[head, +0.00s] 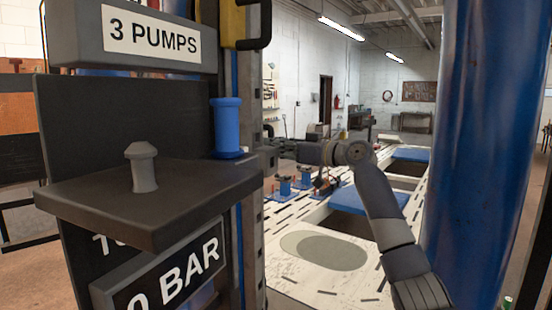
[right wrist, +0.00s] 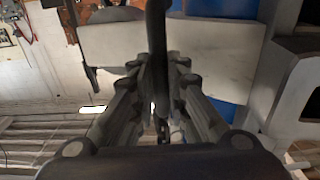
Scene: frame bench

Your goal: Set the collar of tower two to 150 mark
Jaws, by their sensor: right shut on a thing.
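My right gripper (head: 272,156) reaches in from the right at the edge of the dark upright post (head: 250,98), beside a blue spool-shaped part (head: 228,128). In the right wrist view its fingers (right wrist: 160,105) are closed around a dark, slightly curved bar (right wrist: 157,40). What the bar belongs to is hidden. A yellow part with a black handle (head: 252,28) sits higher on the post; I cannot tell whether it is the collar. No 150 mark can be read. My left gripper is out of view.
A "3 PUMPS" sign (head: 150,36) and a dark shelf with a grey knob (head: 143,166) stand close at the left. A sign reading "0 BAR" (head: 172,268) is below, partly cut off. A large blue column (head: 480,150) stands right. The pale bench (head: 295,285) lies behind.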

